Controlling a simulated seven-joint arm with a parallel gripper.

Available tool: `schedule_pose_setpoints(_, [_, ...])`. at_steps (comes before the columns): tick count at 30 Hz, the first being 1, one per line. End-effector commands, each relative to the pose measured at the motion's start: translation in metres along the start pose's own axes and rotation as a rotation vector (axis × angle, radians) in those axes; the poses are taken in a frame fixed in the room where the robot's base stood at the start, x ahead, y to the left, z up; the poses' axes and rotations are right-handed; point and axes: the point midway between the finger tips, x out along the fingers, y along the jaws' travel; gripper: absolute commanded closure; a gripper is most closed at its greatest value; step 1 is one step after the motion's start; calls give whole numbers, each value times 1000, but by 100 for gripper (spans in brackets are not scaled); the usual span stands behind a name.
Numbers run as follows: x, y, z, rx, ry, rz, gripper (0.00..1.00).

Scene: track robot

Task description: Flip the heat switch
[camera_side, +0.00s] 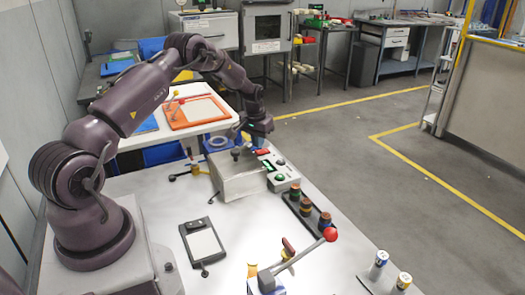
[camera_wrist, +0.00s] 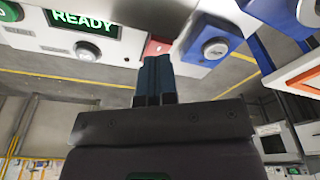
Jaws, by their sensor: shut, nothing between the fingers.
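A pale metal control box (camera_side: 238,180) stands on the bench, with a green display, a green button (camera_side: 279,177) and a red part (camera_side: 262,152) on its panel. I cannot read a heat label, so I cannot tell which part is the heat switch. My gripper (camera_wrist: 155,62) is shut and empty, its dark fingers pressed together. In the side view it is over the far end of the box, its tips hard to make out. In the wrist view the READY display (camera_wrist: 85,22) is left of the fingers, and the red part (camera_wrist: 155,47) is right behind the tips.
A lever with a red ball (camera_side: 330,234) stands at the front. A dark rack (camera_side: 306,212) of small cylinders is right of the box. A tablet-like device (camera_side: 203,243) lies to the left. A blue unit with a round silver knob (camera_wrist: 215,48) is right of the fingers.

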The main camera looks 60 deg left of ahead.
Motion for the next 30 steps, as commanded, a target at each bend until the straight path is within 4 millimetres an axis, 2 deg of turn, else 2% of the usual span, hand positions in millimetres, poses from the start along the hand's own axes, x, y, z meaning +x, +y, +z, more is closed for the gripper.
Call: schedule_pose_setpoints(30, [16, 0, 2, 0, 0, 0, 100])
